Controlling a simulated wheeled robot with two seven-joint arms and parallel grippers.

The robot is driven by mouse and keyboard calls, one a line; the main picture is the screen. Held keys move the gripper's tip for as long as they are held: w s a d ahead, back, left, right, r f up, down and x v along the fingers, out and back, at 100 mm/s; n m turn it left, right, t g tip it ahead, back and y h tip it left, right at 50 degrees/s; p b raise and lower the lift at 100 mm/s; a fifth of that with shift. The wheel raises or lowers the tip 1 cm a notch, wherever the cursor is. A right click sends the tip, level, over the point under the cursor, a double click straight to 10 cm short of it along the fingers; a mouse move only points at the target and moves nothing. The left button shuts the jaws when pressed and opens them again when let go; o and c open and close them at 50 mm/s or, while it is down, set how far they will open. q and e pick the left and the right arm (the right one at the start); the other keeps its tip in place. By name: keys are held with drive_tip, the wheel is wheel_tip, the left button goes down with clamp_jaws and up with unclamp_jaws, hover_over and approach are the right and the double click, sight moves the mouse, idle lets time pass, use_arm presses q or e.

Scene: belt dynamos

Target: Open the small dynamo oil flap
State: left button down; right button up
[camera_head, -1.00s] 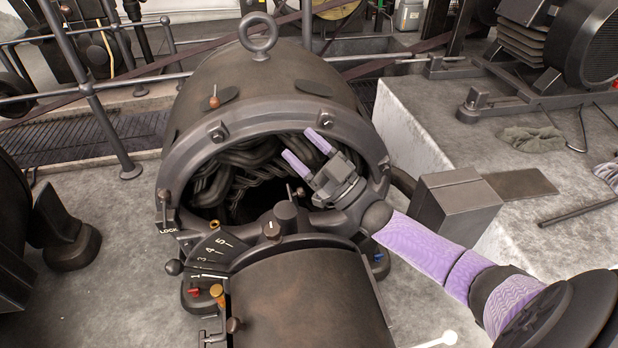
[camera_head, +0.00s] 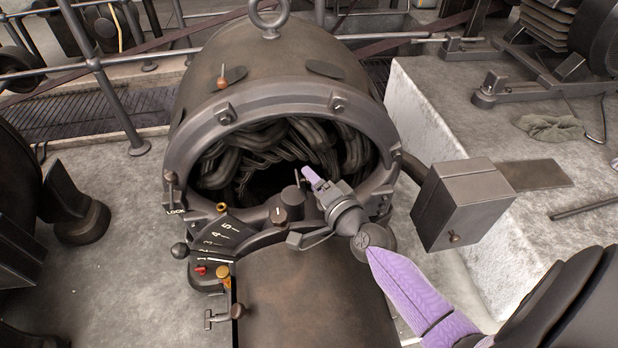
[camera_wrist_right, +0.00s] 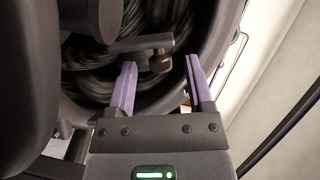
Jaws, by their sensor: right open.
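The dark dynamo housing (camera_head: 285,110) stands in the middle, its round end open on coiled windings. I cannot tell for sure which part is the oil flap. My left gripper is out of view.
A dial plate (camera_head: 220,236) with numbers sits left of the bearing (camera_head: 290,205). A grey box (camera_head: 466,203) with a small knob is at the right. Dark oval plates (camera_head: 325,70) lie on the housing top. A rail (camera_head: 110,85) stands at the left.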

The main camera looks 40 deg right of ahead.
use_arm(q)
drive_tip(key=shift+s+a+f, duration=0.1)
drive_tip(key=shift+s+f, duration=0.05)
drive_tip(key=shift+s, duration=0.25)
use_arm(e)
drive_tip(key=shift+w+d+f, duration=0.1)
drive_tip(key=shift+w, duration=0.95)
